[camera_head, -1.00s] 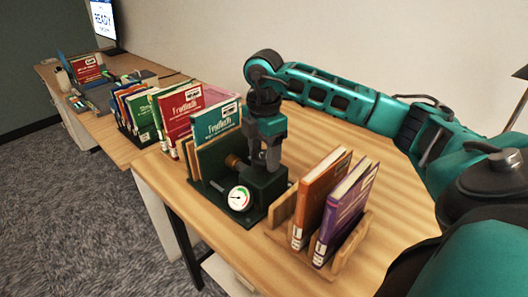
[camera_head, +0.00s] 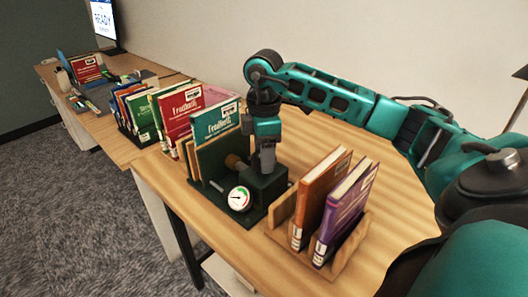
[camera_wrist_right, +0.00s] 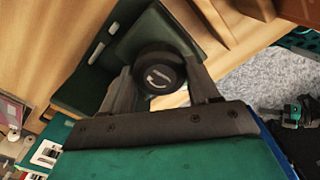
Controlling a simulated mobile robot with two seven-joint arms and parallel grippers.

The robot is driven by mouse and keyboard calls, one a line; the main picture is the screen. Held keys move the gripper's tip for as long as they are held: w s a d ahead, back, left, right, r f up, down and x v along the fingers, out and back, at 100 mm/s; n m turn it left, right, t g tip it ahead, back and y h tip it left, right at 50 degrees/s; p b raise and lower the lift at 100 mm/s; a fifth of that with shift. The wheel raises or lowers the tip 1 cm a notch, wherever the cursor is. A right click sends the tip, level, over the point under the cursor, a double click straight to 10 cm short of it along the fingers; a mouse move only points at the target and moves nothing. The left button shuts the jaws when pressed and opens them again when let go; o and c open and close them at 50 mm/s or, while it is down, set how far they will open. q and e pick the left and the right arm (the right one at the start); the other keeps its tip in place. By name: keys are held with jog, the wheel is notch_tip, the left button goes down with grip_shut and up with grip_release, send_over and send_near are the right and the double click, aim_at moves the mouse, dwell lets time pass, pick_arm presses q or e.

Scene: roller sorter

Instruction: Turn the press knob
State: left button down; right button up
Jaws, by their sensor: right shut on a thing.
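The dark green press (camera_head: 268,187) stands on the wooden table with a round white gauge (camera_head: 239,198) on its front. The press knob (camera_wrist_right: 160,77) is dark and round with a white curved mark on top, seen in the right wrist view. My right gripper (camera_head: 267,168) points down over the press, its fingers (camera_wrist_right: 160,84) shut on the knob from two sides. In the head view the gripper hides the knob. My left gripper is not in view.
A wooden rack (camera_head: 345,262) with an orange book (camera_head: 320,200) and a purple book (camera_head: 343,212) stands close right of the press. A red book (camera_head: 181,112) and several others stand to the left. A screen (camera_head: 103,20) is at the far left.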

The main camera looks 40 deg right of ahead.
jog(key=o, duration=1.1)
jog(key=shift+c, duration=0.2)
notch_tip(320, 180, up, 13)
dwell(0.6)
